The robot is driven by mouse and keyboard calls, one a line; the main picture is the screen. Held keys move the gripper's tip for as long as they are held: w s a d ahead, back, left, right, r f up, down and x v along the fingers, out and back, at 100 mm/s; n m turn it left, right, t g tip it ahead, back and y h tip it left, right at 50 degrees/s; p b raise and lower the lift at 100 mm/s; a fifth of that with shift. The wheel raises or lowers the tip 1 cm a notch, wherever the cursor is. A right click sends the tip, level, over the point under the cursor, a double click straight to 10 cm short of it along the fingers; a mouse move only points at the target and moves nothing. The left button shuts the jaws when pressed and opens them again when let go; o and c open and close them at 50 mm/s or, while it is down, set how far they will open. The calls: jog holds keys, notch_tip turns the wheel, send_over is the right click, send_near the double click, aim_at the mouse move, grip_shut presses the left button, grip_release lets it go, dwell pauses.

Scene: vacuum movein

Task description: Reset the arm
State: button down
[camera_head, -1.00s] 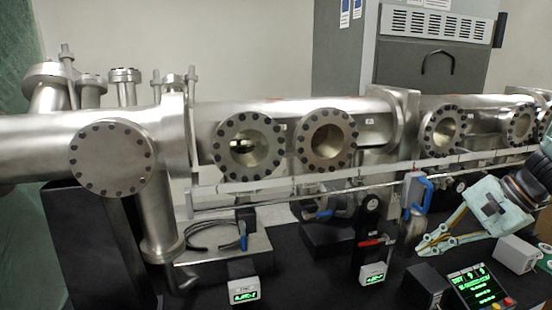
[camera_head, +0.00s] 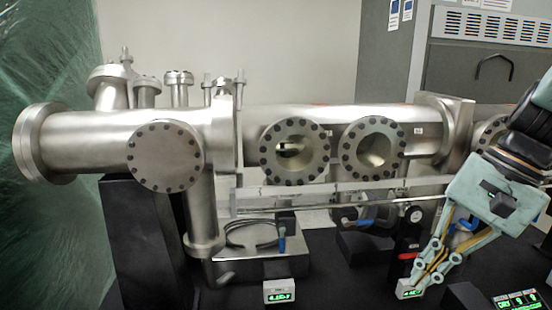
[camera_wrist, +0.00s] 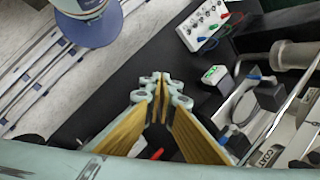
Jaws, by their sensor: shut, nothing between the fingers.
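My gripper (camera_head: 421,286) is at the lower right of the head view. It is pale green with yellowish finger pads and points down and to the left. Its fingertips overlap a small green-lit gauge display (camera_head: 408,292) in the picture; I cannot tell whether they touch. In the wrist view my gripper (camera_wrist: 161,78) has its fingertips together, with nothing held between them, over the black bench top.
A steel vacuum tube (camera_head: 320,118) with round bolted viewports runs across the view, with a rail (camera_head: 340,197) in front of it. Another gauge display (camera_head: 280,291) stands on the black bench.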

jog(key=s+a+r+n+t+h+b, duration=0.1)
jog(key=s+a+r+n+h, duration=0.1)
jog(key=s, duration=0.6)
jog(key=s+a+r+n+t+h+b, duration=0.1)
jog(key=s+a+r+n+t+h, duration=0.1)
jog(key=s+a+n, duration=0.2)
jog(key=shift+s+a+r+n, duration=0.2)
jog(key=shift+s+n, duration=0.9)
jog(key=shift+s, duration=0.95)
